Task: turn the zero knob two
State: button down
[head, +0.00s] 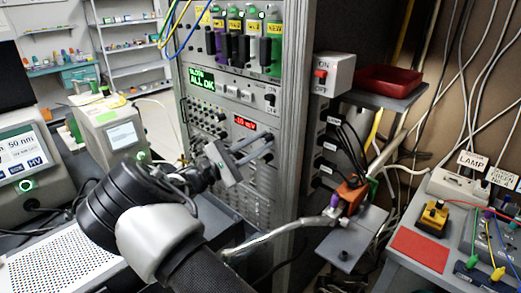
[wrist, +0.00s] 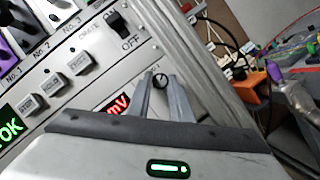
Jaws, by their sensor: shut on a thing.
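The zero knob (wrist: 160,80) is a small round black knob with a light mark, on the grey rack panel just right of the red mV display (wrist: 115,106). In the wrist view the two grey fingers of my gripper (wrist: 161,89) stand on either side of it and are shut on it. In the head view my gripper (head: 261,145) reaches from the left to the panel, under the red display (head: 245,123). The fingers and gripper body hide the knob there. Its lettering is too small to read.
Above is a panel with a green ALL OK display (head: 202,88), push buttons and an ON/OFF switch (wrist: 118,22). Colored modules (head: 240,40) fill the rack's top. The rack's right post (head: 292,110) stands close beside the fingers. A bench with an instrument (head: 30,160) lies left.

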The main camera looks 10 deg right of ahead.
jog(key=m+g+b, duration=0.1)
jog(key=m, duration=0.2)
jog(key=m+g+y+b, duration=0.1)
jog(key=m+b, duration=0.1)
jog(key=m, duration=0.1)
jog(key=shift+a, duration=0.1)
jog(key=shift+r+m+g+y+b, duration=0.15)
jog(key=shift+m+y+b, duration=0.3)
jog(key=shift+m, duration=0.45)
jog(key=shift+r+m+g+y+b, duration=0.1)
jog(key=shift+m+g+y+b, duration=0.25)
jog(key=shift+m, duration=0.55)
jog(key=c, duration=1.9)
grip_release()
jog(key=shift+o, duration=0.2)
jog(key=v, duration=1.7)
jog(key=shift+a+p, duration=0.25)
jog(key=shift+p, duration=0.1)
jog(key=shift+r, duration=0.1)
